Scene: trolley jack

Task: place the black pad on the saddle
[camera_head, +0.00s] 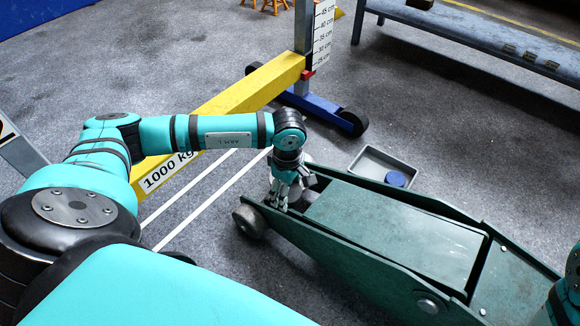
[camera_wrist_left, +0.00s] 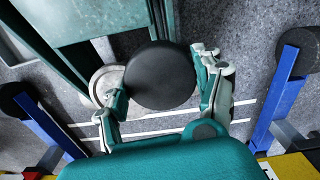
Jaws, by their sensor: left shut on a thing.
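The black pad (camera_wrist_left: 160,76) is a round dark disc. My left gripper (camera_head: 286,192) is shut on it, with a finger on each side of the pad in the left wrist view. The saddle (camera_wrist_left: 101,86) is a pale grey disc at the end of the green trolley jack (camera_head: 390,230). In the left wrist view the pad appears beside the saddle and covers part of its edge; I cannot tell the height between them. In the head view the gripper is over the jack's front end and hides the pad. My right gripper is not in view.
A grey tray (camera_head: 368,163) with a blue round item (camera_head: 396,179) lies on the floor behind the jack. A yellow beam (camera_head: 245,90) and a blue wheeled base (camera_head: 318,108) stand behind my left arm. A blue-grey bench (camera_head: 480,38) is at the far right.

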